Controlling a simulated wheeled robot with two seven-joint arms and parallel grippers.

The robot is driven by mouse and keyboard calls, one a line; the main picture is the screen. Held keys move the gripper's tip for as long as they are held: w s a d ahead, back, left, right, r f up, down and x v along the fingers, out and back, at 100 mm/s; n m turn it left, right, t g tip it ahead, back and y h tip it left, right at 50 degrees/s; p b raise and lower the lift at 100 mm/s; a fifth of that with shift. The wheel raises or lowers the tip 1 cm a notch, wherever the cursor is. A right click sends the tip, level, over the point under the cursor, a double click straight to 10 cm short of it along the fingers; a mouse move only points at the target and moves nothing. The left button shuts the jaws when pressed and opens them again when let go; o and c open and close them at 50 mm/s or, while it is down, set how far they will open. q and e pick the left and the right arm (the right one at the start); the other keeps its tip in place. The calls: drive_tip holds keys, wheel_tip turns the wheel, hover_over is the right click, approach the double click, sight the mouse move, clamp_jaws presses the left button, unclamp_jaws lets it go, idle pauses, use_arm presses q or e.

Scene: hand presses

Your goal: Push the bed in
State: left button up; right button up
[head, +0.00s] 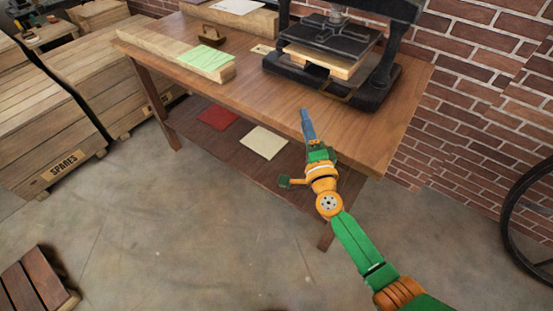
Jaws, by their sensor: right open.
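The black hand press (385,75) stands on the wooden table (270,95) at the back right. Its bed (343,70), a pale wooden slab, lies under the black platen (330,45) with its front edge showing. A thin bar (335,92) sits low in front of the bed. My right gripper (303,113) is over the table's front part, in front of the press and apart from the bed. It is open, seen nearly edge-on, with nothing visible between its fingers. My left gripper is out of view.
A long pale wooden block (150,42) with a green sheet (205,58) lies on the table's left part. A lower shelf holds a red sheet (218,118) and a cream sheet (264,142). Crates stand at left; a brick wall is at right. The front floor is mostly clear.

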drive_tip(key=s+a+p, duration=0.1)
drive_tip(key=s+a, duration=0.6)
drive_tip(key=s, duration=0.5)
drive_tip(key=shift+s+a, duration=0.15)
drive_tip(key=shift+f, duration=0.1)
